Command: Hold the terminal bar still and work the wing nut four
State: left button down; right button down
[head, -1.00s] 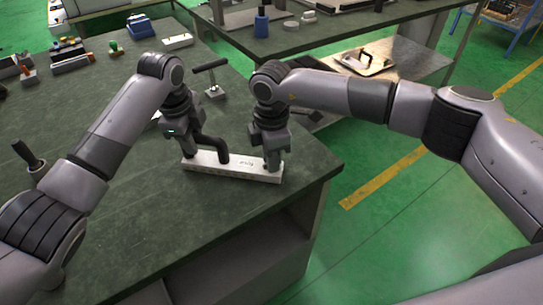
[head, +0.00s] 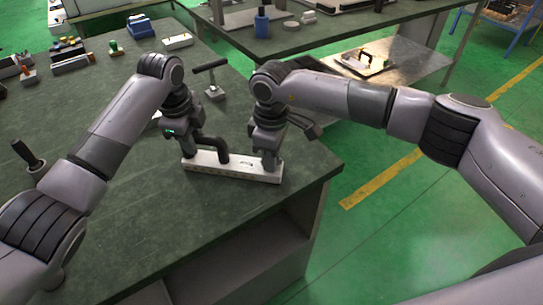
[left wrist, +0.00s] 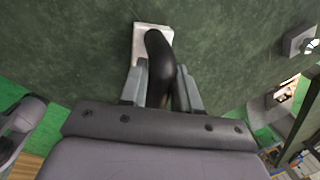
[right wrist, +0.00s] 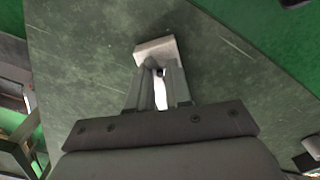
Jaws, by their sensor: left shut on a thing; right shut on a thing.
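The terminal bar (head: 235,171) is a long pale bar lying on the green bench top near its right corner. A thick black bent tube (head: 215,145) rises from the bar. My left gripper (head: 189,152) points down at the bar's left end with its fingers closed in; the black tube (left wrist: 160,60) covers the grip in the left wrist view, but it appears to be on the bar. My right gripper (head: 270,166) points down at the bar's right end. In the right wrist view its fingers close around a small dark piece (right wrist: 158,72), apparently wing nut four, mostly hidden.
A T-handled tool (head: 212,80) stands behind the bar. Another black-handled tool (head: 28,155) is at the left. Small parts and blocks (head: 68,48) lie at the far left. The bench top in front of the bar is clear; its edge is close on the right.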

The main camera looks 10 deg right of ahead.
dwell(0.4)
jog(key=c, duration=1)
grip_release()
jog(key=shift+c, duration=0.2)
notch_tip(320, 180, up, 12)
